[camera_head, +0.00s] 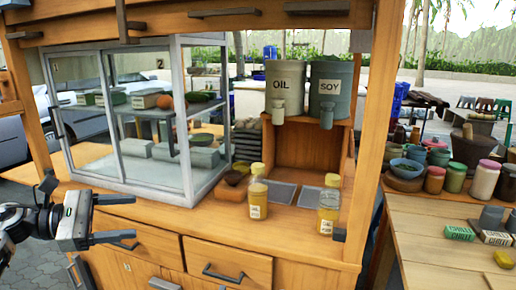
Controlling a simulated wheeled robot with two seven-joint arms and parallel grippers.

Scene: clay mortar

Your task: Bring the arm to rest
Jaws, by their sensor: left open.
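My left gripper (122,218) is at the lower left, in front of the wooden stall's drawer fronts. Its two fingers point right and stand apart, with nothing between them. It looks clear of the counter (165,205), just below its front edge. My left arm comes in from the left edge. My right gripper is not in view.
A glass cabinet (130,120) stands on the counter behind my left gripper. Two yellow-capped bottles (258,198) (328,210) stand near the counter's front edge. Drawer handles (222,273) stick out. A side table (440,225) with jars and bowls is at right.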

